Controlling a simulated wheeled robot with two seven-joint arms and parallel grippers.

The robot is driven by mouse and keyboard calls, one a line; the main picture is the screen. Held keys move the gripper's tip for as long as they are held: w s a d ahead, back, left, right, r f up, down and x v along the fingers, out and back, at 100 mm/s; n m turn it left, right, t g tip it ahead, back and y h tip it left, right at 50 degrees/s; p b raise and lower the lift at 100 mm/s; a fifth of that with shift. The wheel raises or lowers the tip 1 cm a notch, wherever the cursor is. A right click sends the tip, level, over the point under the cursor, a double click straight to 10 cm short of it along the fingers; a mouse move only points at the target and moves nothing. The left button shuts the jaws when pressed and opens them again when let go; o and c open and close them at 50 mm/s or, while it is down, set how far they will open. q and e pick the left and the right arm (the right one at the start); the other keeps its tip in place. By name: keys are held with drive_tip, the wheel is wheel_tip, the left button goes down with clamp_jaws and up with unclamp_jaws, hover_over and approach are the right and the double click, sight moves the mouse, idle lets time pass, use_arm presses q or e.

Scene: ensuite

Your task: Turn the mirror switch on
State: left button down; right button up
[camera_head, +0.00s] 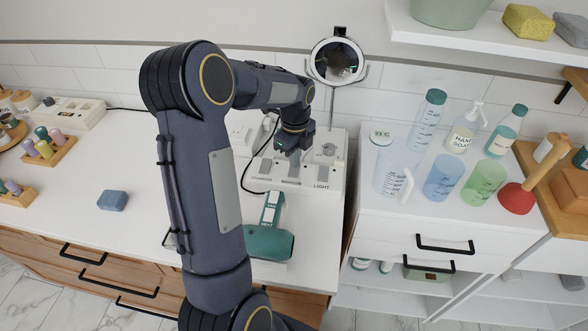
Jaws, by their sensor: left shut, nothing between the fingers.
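A round mirror (338,60) on a thin stand is at the back, above a white switch box (334,187). The box has several grey rockers on its sloping top. The label at its left seems to read CHARGER and the one at its right reads LIGHT. Any label between them is too small to read. My left gripper (291,153) is shut and empty, pointing down over the middle of the box. It hides part of the panel, and I cannot tell whether it touches a rocker. I cannot tell the position of the rockers. My right gripper is not in view.
A blue sponge (113,200) lies further left. Cups and bottles, including a soap bottle (461,136), crowd the white cabinet at right. The left-middle counter is mostly clear.

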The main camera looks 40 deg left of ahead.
use_arm(q)
drive_tip(key=shift+f, duration=0.2)
drive_tip(key=shift+r, duration=0.1)
wheel_tip(320, 180, up, 7)
drive_tip(key=p, duration=0.5)
drive_tip(key=shift+p, duration=0.4)
idle(0.3)
